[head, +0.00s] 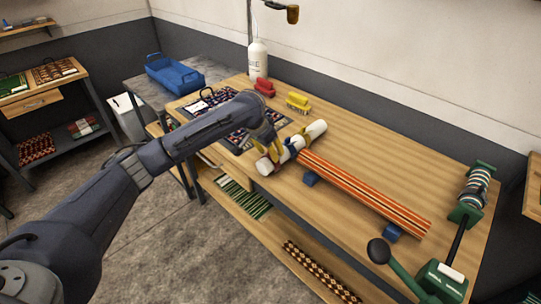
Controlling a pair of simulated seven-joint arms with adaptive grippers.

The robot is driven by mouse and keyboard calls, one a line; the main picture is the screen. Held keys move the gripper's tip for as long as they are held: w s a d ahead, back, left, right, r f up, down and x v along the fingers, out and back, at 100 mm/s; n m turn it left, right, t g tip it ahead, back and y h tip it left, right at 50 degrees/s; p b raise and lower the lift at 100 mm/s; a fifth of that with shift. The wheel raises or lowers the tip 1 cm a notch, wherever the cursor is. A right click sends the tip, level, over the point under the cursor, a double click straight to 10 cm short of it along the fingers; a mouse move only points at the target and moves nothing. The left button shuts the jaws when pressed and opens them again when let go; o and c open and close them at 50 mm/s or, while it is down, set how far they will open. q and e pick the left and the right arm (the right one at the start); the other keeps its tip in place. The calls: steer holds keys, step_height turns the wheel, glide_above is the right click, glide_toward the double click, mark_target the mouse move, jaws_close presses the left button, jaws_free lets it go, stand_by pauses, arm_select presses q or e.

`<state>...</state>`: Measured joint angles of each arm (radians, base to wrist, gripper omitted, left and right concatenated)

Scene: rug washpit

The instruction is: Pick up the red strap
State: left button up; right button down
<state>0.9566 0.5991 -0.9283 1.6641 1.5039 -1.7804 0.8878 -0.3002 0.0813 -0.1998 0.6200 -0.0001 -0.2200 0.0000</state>
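A small red bundle (264,88), which looks like the folded red strap, lies on the wooden table (345,150) near its back edge, in front of a white bottle. My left gripper (271,149), with yellowish fingers, is over the near-left part of the table at a white roll (314,131). It is well apart from the red bundle, which lies farther back. The fingers overlap the roll in the picture. I cannot tell whether they touch it or how far they are open. My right gripper is not in view.
A yellow bundle (298,103) lies right of the red one; the white bottle (258,60) stands behind. A long red-orange striped roll (365,190) rests on blue blocks (392,232). A green stand (442,282) is at the right. The table's back middle is clear.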

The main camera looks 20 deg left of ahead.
arm_select(q)
jaws_close()
steer(key=shift+r, duration=0.1)
stand_by(0.3)
